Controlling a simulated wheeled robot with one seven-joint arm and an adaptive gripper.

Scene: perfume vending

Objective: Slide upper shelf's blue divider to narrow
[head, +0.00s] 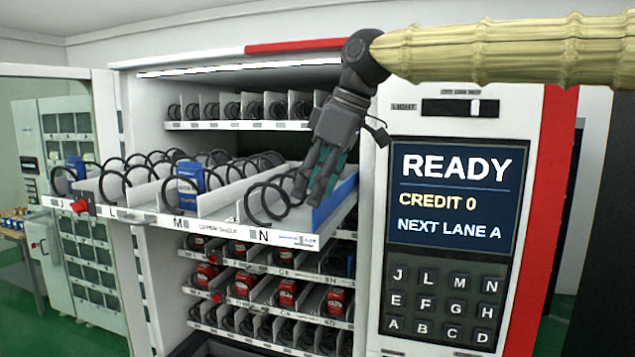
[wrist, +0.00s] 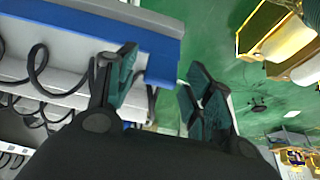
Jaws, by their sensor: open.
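The upper shelf (head: 150,221) is pulled out of the machine, with lanes labelled J, L, M and N. Its blue divider (head: 335,204) stands along the right side of lane N. In the wrist view the divider (wrist: 165,45) is a long blue panel running from the upper left to near the middle. My gripper (head: 321,196) hangs from above at the divider, with teal finger pads. In the wrist view my gripper (wrist: 162,88) is open, one finger overlapping the panel and the other over the floor. Contact cannot be told.
Black coils and white partitions fill the shelf lanes. A blue box (head: 188,178) stands in lane M and another (head: 75,168) in lane J. The keypad panel (head: 446,240) is close on the right. Lower shelves hold red items. Green floor lies beyond the shelf.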

